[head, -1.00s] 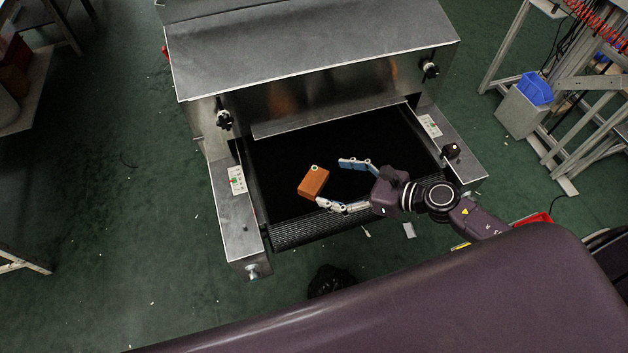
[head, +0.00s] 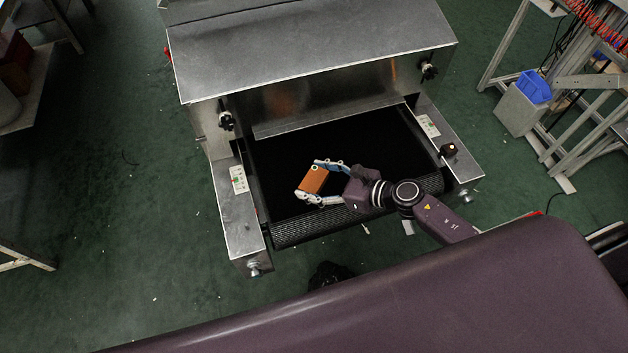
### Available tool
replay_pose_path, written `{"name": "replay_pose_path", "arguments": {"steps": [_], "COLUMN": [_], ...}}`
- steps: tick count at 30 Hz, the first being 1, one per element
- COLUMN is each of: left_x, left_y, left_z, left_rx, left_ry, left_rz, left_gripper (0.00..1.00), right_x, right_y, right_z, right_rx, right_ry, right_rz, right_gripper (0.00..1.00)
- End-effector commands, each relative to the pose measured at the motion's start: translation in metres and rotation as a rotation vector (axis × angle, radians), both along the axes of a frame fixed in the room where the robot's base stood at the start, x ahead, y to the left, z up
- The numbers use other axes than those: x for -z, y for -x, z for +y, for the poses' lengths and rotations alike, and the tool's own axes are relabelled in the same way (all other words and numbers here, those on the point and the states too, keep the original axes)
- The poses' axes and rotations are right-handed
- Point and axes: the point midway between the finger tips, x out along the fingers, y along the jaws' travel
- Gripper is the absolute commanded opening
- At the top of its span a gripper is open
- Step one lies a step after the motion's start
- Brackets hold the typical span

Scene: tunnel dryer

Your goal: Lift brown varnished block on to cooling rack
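The brown varnished block (head: 313,180) lies on the black belt (head: 280,160) at the mouth of the tunnel dryer, near the belt's front roller. My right gripper (head: 314,181) reaches in from the right, with one finger on the block's far side and one on its near side. The fingers are apart with the block between them; I cannot tell whether both touch it. My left gripper is not in view. No cooling rack can be made out with certainty.
The metal dryer hood (head: 310,60) rises behind the belt. Side rails with control panels flank it, the left one (head: 238,215) and the right one (head: 450,150). A blue bin (head: 534,87) sits on a grey box at the right, beside a metal frame. Green floor is open at left.

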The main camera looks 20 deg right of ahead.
Motion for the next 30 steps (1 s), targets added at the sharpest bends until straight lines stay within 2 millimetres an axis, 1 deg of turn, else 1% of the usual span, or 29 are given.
{"name": "replay_pose_path", "arguments": {"steps": [1,8,15,20,23,26,30], "left_x": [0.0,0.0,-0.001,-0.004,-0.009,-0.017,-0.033], "left_y": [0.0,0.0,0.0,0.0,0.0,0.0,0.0], "left_z": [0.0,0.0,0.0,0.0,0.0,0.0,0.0], "left_rx": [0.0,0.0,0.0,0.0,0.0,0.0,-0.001], "left_ry": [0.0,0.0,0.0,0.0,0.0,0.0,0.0], "left_rz": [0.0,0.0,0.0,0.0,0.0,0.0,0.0], "left_gripper": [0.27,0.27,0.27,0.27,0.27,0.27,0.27], "right_x": [0.0,0.0,-0.002,-0.012,-0.029,-0.054,-0.098], "right_y": [0.0,0.0,0.0,0.0,0.0,0.0,0.0], "right_z": [0.0,0.0,0.0,-0.001,-0.001,-0.001,-0.001], "right_rx": [0.0,0.0,0.0,-0.002,-0.003,-0.004,-0.006], "right_ry": [0.0,0.0,0.0,0.002,0.004,0.005,0.006], "right_rz": [0.0,0.0,0.0,-0.001,-0.004,-0.005,-0.007], "right_gripper": [0.59,0.33,0.32,0.32,0.32,0.32,0.32]}}
